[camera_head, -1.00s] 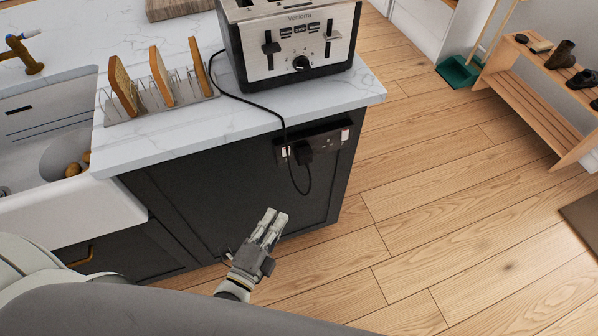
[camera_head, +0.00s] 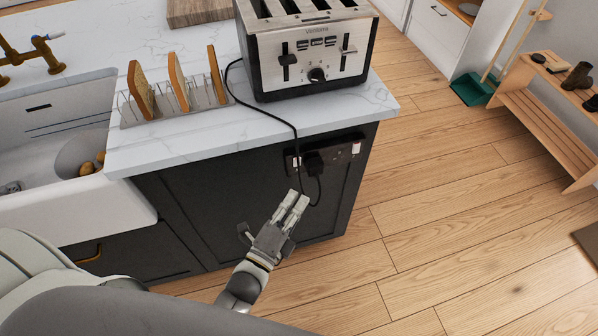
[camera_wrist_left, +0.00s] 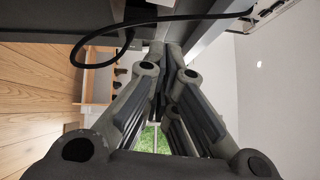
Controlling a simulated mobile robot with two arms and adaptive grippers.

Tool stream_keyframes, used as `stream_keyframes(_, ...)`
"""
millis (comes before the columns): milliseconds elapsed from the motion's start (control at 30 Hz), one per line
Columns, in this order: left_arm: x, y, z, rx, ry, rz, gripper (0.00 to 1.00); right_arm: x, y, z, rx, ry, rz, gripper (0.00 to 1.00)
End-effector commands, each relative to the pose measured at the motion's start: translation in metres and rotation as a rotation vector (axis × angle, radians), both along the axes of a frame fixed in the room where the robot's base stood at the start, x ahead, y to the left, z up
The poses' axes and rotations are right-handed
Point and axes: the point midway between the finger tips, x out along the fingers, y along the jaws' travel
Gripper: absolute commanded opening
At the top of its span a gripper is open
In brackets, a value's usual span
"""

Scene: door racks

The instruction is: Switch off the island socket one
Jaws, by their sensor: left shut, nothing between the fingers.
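The island socket (camera_head: 337,153) is a dark double plate on the dark end panel of the island, below the countertop's edge. It has a white switch (camera_head: 296,161) at its left and another (camera_head: 355,148) at its right. A black plug (camera_head: 314,162) sits in its left half, with a cable (camera_head: 292,125) running up to the toaster and a loop hanging below. My left gripper (camera_head: 297,197) is shut and empty, fingers pointing up, just below the left switch and apart from it. In the left wrist view its fingers (camera_wrist_left: 163,50) meet near the cable loop (camera_wrist_left: 100,60).
A toaster (camera_head: 309,55) stands on the marble countertop (camera_head: 205,128) above the socket. A toast rack (camera_head: 178,108) and a white sink (camera_head: 60,205) are to its left. Open wooden floor (camera_head: 450,210) lies right of the island.

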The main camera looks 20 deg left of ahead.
Motion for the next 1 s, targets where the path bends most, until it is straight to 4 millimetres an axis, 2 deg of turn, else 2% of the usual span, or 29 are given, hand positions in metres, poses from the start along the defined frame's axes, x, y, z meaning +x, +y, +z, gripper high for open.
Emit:
stream_keyframes(33, 0.012, -0.003, 0.004, 0.0, -0.002, 0.0, 0.0, 0.0, 0.0, 0.004, 0.0, 0.0, 0.0, 0.55)
stream_keyframes(200, 0.045, -0.009, 0.006, -0.001, -0.001, 0.0, 0.0, 0.0, 0.0, 0.008, 0.0, 0.0, 0.0, 0.55)
stream_keyframes(400, 0.067, 0.008, 0.008, 0.0, 0.001, 0.0, 0.0, 0.0, -0.001, 0.016, -0.001, 0.0, 0.001, 0.55)
stream_keyframes(600, 0.074, 0.014, 0.008, -0.001, 0.002, 0.0, 0.0, 0.0, -0.001, 0.017, -0.001, 0.0, 0.001, 0.55)
stream_keyframes(900, 0.075, 0.014, 0.008, -0.001, 0.001, 0.0, 0.0, 0.0, -0.003, 0.017, -0.003, 0.0, 0.002, 0.55)
stream_keyframes(1000, 0.081, 0.018, 0.015, -0.002, 0.001, 0.001, 0.0, 0.0, -0.003, 0.02, -0.004, 0.0, 0.002, 0.55)
